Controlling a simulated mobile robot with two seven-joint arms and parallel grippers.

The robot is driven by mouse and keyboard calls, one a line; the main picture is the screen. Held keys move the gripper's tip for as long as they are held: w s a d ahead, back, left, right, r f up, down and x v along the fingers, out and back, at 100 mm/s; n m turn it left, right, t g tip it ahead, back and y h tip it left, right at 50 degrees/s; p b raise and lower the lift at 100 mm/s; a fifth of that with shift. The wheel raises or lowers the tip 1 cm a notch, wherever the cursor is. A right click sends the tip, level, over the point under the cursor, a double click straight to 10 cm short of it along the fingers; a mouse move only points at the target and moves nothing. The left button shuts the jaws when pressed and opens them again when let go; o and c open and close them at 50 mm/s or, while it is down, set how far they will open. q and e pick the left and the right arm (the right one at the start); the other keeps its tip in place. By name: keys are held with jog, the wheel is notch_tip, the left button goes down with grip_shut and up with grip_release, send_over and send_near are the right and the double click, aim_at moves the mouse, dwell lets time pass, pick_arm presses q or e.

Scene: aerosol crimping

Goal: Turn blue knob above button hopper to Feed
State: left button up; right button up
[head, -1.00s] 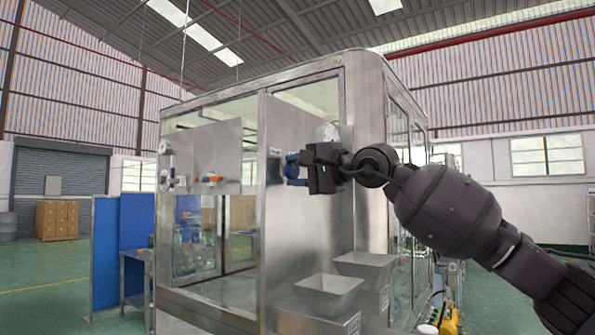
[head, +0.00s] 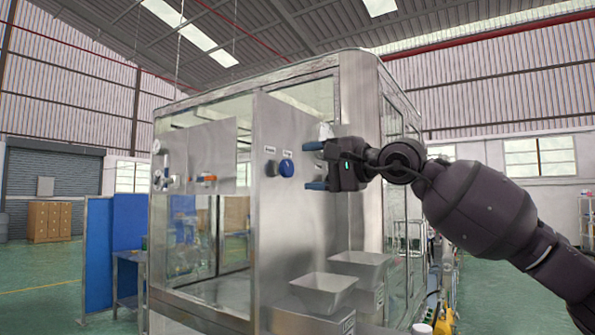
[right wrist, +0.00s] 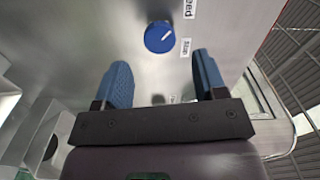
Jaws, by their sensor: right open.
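The blue knob (head: 287,168) is on the steel front panel of the machine, above the hoppers. The right wrist view shows the round blue knob (right wrist: 159,37) with a white mark slanting up to the right. A label ending in "eed" is above right of it, and another label is below that. My right gripper (head: 314,166) is open and empty, to the right of the knob and clear of it. Its blue fingers (right wrist: 163,78) stand wide apart below the knob in the right wrist view. My left gripper is not in view.
Two steel hoppers, a front one (head: 322,292) and a rear one (head: 362,258), stand below. Another panel with an orange-red part (head: 207,179) is at left. A blue partition (head: 128,225) stands further left.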

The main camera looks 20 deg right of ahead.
jog(key=shift+v, duration=2.7)
